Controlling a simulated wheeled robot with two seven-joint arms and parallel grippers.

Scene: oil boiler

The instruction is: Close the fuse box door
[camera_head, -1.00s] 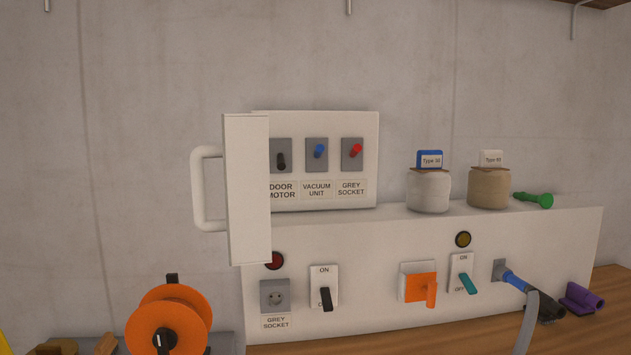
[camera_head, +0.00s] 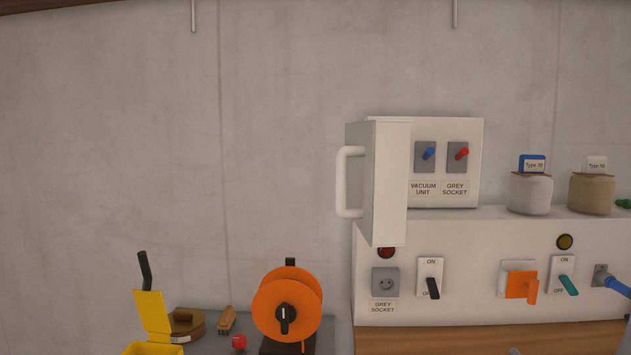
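The white fuse box (camera_head: 462,195) stands on the white panel against the wall. Its door (camera_head: 392,185) is open, hinged on the left side and sticking out toward me. A white loop handle (camera_head: 343,182) is on the door's left face. Inside, the blue switch (camera_head: 428,153) labelled vacuum unit and the red switch (camera_head: 461,154) labelled grey socket show. The door hides the left part of the box, including the door motor switch. Neither of my grippers is in view.
An orange reel (camera_head: 287,305) and a yellow container (camera_head: 153,318) stand at lower left. Two jars (camera_head: 530,194) (camera_head: 592,193) stand right of the box. The space left of the door handle is clear.

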